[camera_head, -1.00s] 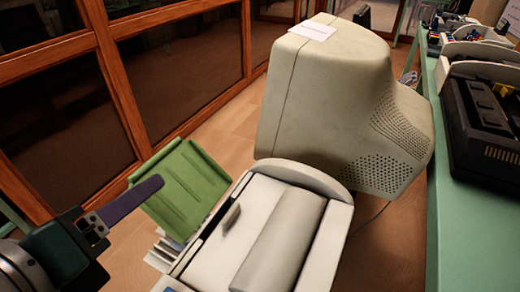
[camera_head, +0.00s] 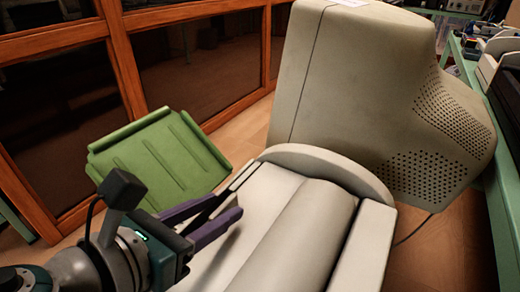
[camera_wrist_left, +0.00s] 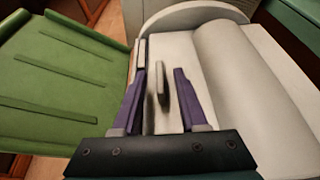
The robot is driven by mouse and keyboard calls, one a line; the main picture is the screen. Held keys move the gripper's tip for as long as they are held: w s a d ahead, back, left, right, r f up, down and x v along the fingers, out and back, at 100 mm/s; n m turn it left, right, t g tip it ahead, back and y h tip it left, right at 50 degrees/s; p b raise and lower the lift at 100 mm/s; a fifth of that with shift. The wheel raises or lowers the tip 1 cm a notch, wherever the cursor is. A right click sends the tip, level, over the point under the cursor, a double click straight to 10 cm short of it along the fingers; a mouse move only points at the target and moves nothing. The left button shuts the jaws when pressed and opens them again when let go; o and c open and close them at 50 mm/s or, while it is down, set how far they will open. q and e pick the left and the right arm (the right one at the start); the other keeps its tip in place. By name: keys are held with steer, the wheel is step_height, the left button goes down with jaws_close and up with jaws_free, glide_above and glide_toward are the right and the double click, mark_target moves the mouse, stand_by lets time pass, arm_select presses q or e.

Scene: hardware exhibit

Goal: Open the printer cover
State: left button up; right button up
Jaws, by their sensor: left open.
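The printer (camera_head: 315,160) is off-white and fills the lower middle of the head view; it also shows in the left wrist view (camera_wrist_left: 200,15). Its pale flat cover (camera_head: 265,215) lies shut beside a rounded long hump. A small upright tab (camera_wrist_left: 160,82) stands on the cover in the left wrist view; in the head view my gripper hides it. My left gripper (camera_head: 230,205) is open, its purple fingers reaching over the cover's left side. In the left wrist view the tab appears between the open fingers (camera_wrist_left: 162,75), with gaps on both sides. My right gripper is not in view.
A green tray (camera_head: 160,155) rises at the printer's left, close to my left arm. A large beige monitor (camera_head: 360,90) stands behind the printer. A green table (camera_head: 495,175) runs along the right. Wood-framed glass panels (camera_head: 190,70) line the back left.

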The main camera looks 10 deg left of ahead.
arm_select(q)
steer(key=shift+x, duration=1.1)
steer(key=shift+c, duration=0.2)
jaws_close()
stand_by(0.5)
